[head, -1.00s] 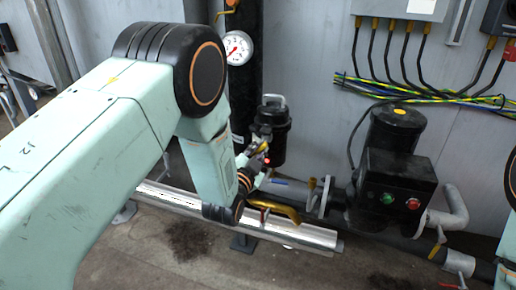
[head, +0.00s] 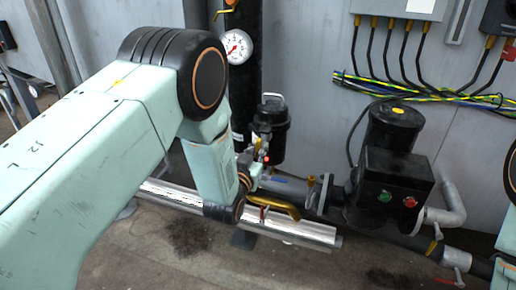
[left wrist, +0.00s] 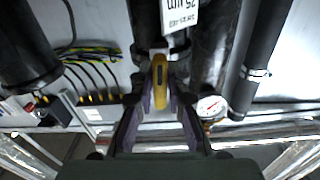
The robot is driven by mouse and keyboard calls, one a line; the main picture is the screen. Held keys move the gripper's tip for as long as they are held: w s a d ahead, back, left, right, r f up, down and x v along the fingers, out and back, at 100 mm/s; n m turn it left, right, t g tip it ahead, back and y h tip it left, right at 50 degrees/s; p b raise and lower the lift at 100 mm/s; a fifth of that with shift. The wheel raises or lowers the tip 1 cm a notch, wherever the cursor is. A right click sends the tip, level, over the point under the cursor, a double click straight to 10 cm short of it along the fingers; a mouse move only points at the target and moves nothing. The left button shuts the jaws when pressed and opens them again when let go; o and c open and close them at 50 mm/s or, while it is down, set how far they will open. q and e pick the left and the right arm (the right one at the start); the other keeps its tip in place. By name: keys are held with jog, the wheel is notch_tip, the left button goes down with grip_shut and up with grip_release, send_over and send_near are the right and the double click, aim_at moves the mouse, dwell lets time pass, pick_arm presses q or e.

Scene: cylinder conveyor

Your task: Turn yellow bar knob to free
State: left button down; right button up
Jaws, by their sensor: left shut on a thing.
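The yellow bar knob (left wrist: 160,84) shows in the left wrist view between the fingers of my left gripper (left wrist: 160,92). The fingers are shut on it, one on each side, and the bar runs lengthwise between them. In the head view my left gripper (head: 262,161) is at the front of the black filter canister (head: 271,128), and my arm and wrist hide much of the spot. The knob is hard to make out there. My right gripper is not in view; only part of my right arm shows at the right edge.
A white pressure gauge (head: 237,46) is on the black pipe behind my arm. A yellow lever (head: 277,207) lies over the shiny pipe (head: 300,230) below my wrist. A black pump box (head: 397,187) with green and red buttons stands at right. Open floor lies in front.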

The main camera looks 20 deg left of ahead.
pick_arm(q)
jog(key=shift+r, duration=0.15)
dwell(0.3)
jog(key=c, duration=1.4)
grip_release()
jog(key=shift+o, duration=0.2)
jog(key=s, duration=1.2)
jog(key=shift+a, duration=0.2)
